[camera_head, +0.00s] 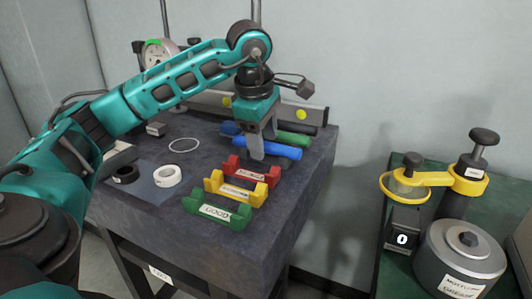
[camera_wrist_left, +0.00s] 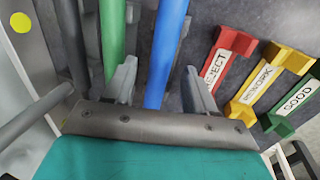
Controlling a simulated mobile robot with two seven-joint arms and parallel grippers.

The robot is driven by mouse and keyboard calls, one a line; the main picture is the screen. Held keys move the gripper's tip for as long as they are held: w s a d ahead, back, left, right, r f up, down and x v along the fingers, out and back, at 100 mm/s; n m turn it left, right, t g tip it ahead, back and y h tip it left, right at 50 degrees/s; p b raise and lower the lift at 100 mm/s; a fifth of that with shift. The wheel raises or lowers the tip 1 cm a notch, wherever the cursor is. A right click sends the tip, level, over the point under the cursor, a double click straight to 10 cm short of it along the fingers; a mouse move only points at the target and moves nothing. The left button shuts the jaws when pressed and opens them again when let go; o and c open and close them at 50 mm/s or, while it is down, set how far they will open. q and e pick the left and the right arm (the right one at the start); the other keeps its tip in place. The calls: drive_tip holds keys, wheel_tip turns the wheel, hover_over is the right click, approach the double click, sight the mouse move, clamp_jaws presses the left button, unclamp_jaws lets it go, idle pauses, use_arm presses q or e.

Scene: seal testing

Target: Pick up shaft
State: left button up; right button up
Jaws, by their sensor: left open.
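A blue shaft (camera_head: 282,150) lies on the dark work table behind the coloured holders. A green shaft (camera_head: 295,139) lies just behind it. Dark grey shafts (camera_wrist_left: 72,40) lie beyond the green one in the left wrist view. My left gripper (camera_head: 257,150) points down over the blue shaft. In the left wrist view its fingers are open, one on each side of the blue shaft (camera_wrist_left: 168,45), with gaps on both sides. The left finger is between the blue and green shafts. I cannot tell the fingers' height above the table. My right gripper is not in view.
A red REJECT holder (camera_head: 252,172), a yellow REWORK holder (camera_head: 236,188) and a green GOOD holder (camera_head: 217,209) stand in front of the shafts. White (camera_head: 167,176) and black rings (camera_head: 125,174) lie left. A side bench at right carries a grey pot (camera_head: 459,258).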

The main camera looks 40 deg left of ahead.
use_arm(q)
drive_tip(key=shift+w+f, duration=0.1)
drive_tip(key=shift+f, duration=0.2)
clamp_jaws()
drive_tip(key=shift+r, duration=0.1)
idle(0.4)
